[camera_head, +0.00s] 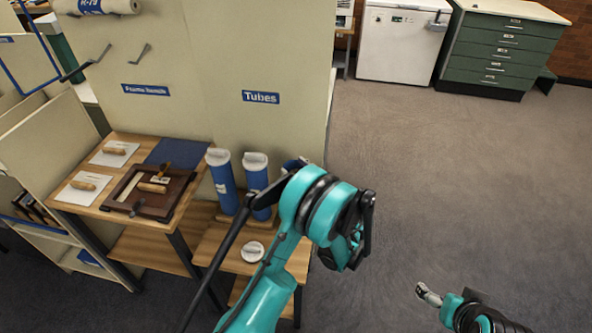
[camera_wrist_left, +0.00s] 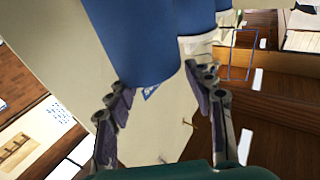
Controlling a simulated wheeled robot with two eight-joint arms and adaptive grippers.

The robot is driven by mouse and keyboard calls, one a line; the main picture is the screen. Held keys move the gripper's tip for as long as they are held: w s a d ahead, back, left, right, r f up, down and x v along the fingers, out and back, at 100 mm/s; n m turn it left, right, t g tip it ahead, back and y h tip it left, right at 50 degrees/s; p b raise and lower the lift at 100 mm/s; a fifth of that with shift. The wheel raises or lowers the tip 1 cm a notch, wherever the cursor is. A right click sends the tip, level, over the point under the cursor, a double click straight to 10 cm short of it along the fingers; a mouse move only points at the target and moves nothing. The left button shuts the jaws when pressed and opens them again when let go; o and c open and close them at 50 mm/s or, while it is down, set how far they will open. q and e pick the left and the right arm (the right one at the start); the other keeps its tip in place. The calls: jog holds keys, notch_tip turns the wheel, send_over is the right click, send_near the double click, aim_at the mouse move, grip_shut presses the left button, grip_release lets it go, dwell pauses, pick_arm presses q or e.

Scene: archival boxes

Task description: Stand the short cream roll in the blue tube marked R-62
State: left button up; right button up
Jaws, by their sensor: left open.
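Two blue tubes with white caps, a left one (camera_head: 222,180) and a middle one (camera_head: 256,185), stand upright under the "Tubes" sign. A third blue top (camera_head: 291,164) shows partly behind my left arm. I cannot read R-62 on any tube. Small tan-cream rolls lie on a white sheet (camera_head: 113,148), on another sheet (camera_head: 84,184) and on a brown tray (camera_head: 153,188); I cannot tell which is the short one. In the left wrist view my left gripper (camera_wrist_left: 162,88) is open, with a large blue tube (camera_wrist_left: 135,40) just beyond its fingers. My right gripper (camera_head: 430,295) shows at lower right.
A loose white cap (camera_head: 252,251) lies on the low wooden shelf (camera_head: 226,252) before the tubes. The cream partition (camera_head: 250,60) rises behind them. A larger labelled roll (camera_head: 100,5) hangs top left. The grey floor (camera_head: 460,170) at right is clear.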

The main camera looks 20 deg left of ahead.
pick_arm(q)
jog(key=shift+h, duration=0.8)
jog(key=f, duration=0.4)
jog(key=shift+w+d+f, duration=0.1)
jog(key=shift+d+f, duration=0.05)
jog(key=shift+d, duration=0.15)
jog(key=s+d+r+y, duration=0.1)
jog(key=s+d, duration=0.3)
jog(key=d, duration=0.6)
jog(key=shift+s+d+r+y, duration=0.3)
jog(key=shift+s+r, duration=0.05)
jog(key=shift+r, duration=0.4)
jog(key=shift+w+a, duration=0.1)
jog(key=shift+a, duration=0.05)
